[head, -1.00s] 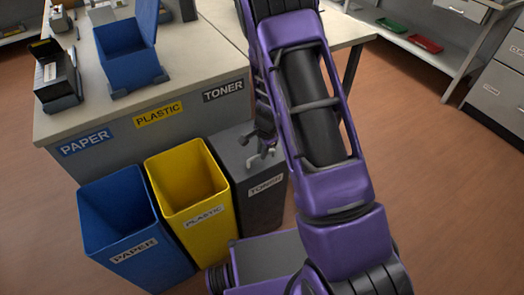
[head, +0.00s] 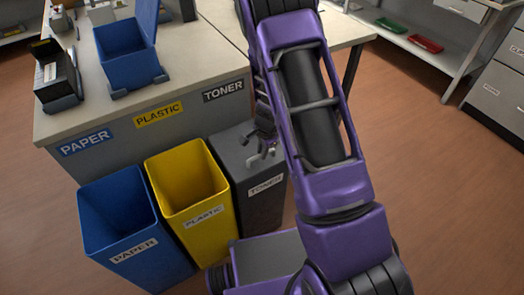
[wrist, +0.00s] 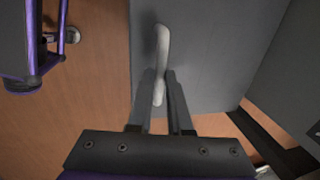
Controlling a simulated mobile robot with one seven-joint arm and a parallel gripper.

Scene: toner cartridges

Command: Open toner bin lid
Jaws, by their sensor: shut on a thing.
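The toner bin (head: 262,200) is dark grey with a TONER label on its front, standing to the right of the yellow bin. Its grey lid (head: 232,148) lies flat over the top and looks closed. A light grey handle (head: 264,156) sits on the lid. In the wrist view the handle (wrist: 161,62) stands out against the lid (wrist: 205,50). My gripper (wrist: 162,88) is shut on the near part of the handle, one finger on each side. In the head view my arm hides most of the gripper and the right part of the lid.
Open blue paper (head: 130,225) and yellow plastic (head: 188,185) bins stand left of the toner bin. The table (head: 200,60) behind carries a blue box (head: 128,55) and a black holder (head: 55,75). Floor at right is clear.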

